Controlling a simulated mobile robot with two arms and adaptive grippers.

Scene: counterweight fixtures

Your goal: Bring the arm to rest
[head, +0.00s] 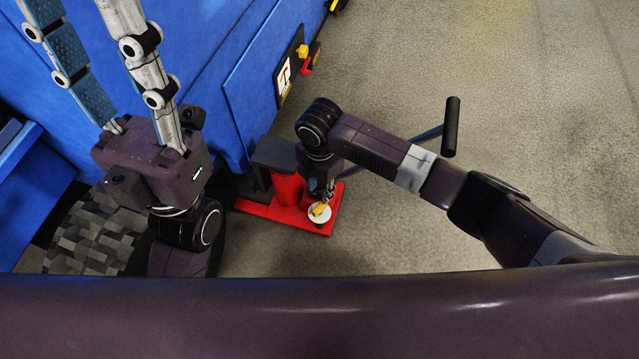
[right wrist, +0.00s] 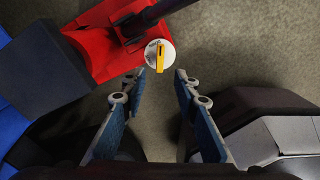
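A red fixture (head: 262,211) stands on the floor beside the blue cabinet. It bears a dark block (head: 274,154) and a round white dial with a yellow knob (head: 320,212). A dark rod with a black handle (head: 451,127) slants up to the right from the fixture, partly hidden behind my right arm. My right gripper (right wrist: 161,73) is open and empty, its fingertips close to the dial (right wrist: 159,57); I cannot tell if they touch. The rod (right wrist: 150,20) shows in the right wrist view. My left gripper (head: 85,30) is open and empty at the left, its tips near the top edge.
The blue cabinet (head: 215,50) fills the left and carries a panel with yellow and red parts (head: 291,68). A grey patterned patch (head: 90,235) lies at lower left. The carpeted floor on the right (head: 540,110) is clear.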

